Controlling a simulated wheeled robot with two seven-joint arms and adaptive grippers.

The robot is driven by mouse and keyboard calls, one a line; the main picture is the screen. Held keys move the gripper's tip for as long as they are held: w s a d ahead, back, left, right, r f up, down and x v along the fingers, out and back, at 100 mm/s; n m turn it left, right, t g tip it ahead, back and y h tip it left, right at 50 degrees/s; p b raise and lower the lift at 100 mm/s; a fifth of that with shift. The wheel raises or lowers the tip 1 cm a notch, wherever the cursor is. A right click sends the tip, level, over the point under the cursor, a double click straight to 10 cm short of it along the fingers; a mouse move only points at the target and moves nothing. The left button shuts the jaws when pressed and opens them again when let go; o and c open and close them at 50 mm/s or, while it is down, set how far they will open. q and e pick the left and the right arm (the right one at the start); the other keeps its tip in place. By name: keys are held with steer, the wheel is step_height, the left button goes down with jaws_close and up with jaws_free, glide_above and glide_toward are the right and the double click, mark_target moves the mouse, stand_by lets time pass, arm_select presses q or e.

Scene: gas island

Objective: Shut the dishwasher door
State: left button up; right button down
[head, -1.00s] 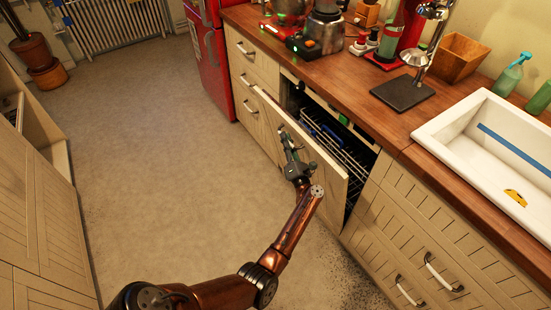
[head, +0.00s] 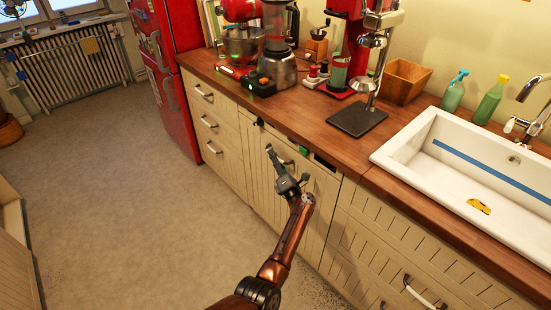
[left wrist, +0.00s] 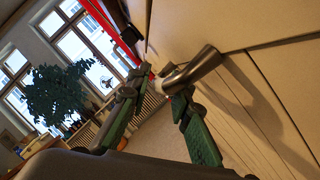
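The dishwasher door (head: 262,190) is a cream panelled front below the wooden worktop. It stands almost upright, nearly in line with the cabinet fronts, with a dark strip and a small green light (head: 303,150) along its top. My left gripper (head: 284,167) is in front of the door's upper part, at its handle. In the left wrist view the fingers (left wrist: 150,90) are spread apart, and the metal door handle (left wrist: 190,70) lies at the tip of the right-hand finger. I cannot tell whether they touch. My right gripper is not in view.
The worktop (head: 300,120) carries a mixer, a blender (head: 277,60) and a red coffee machine. A white sink (head: 420,150) is at the right, above drawers. A red fridge (head: 165,75) stands beyond. The floor (head: 110,190) at the left is clear.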

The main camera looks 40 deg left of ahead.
arm_select(q)
steer(key=v, duration=1.2)
